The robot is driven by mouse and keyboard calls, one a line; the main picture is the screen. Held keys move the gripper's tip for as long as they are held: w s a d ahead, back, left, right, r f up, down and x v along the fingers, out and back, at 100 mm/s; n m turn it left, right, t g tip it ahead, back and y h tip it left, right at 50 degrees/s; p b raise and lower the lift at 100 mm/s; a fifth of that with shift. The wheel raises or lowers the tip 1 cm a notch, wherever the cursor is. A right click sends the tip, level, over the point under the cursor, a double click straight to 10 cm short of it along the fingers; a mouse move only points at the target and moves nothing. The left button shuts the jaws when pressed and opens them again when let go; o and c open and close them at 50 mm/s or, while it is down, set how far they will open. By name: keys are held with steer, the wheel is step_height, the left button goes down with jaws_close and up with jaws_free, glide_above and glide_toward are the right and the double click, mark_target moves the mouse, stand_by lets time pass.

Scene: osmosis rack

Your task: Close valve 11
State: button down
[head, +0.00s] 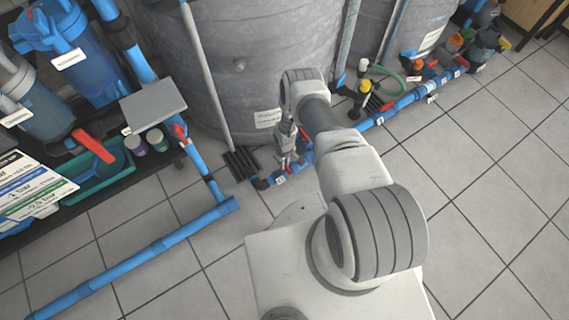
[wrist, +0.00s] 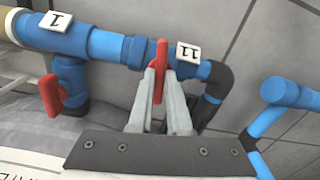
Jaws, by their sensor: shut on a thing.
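Valve 11 is in the wrist view, on a blue pipe, with a white tag reading 11 (wrist: 188,52) just right of it. Its red handle (wrist: 159,72) stands crosswise to the pipe in the picture. My gripper (wrist: 160,78) has its two pale fingers on either side of this handle, shut on it. In the head view my gripper (head: 287,150) reaches down to the low blue pipe beside the grey tank. There the valve is mostly hidden by my gripper and arm.
A second red handle (wrist: 53,92) hangs left, near a tag reading 1 (wrist: 57,20). A black elbow (wrist: 218,80) and another blue pipe (wrist: 285,92) lie right. The large grey tank (head: 240,60) stands behind my gripper. Tiled floor (head: 480,200) is clear at right.

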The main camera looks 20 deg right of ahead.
steer(key=shift+m, duration=0.8)
steer(key=c, duration=0.9)
jaws_free()
steer(key=shift+o, duration=0.2)
step_height(320, 180, up, 18)
steer(key=p, duration=0.7)
steer(key=shift+f, duration=0.25)
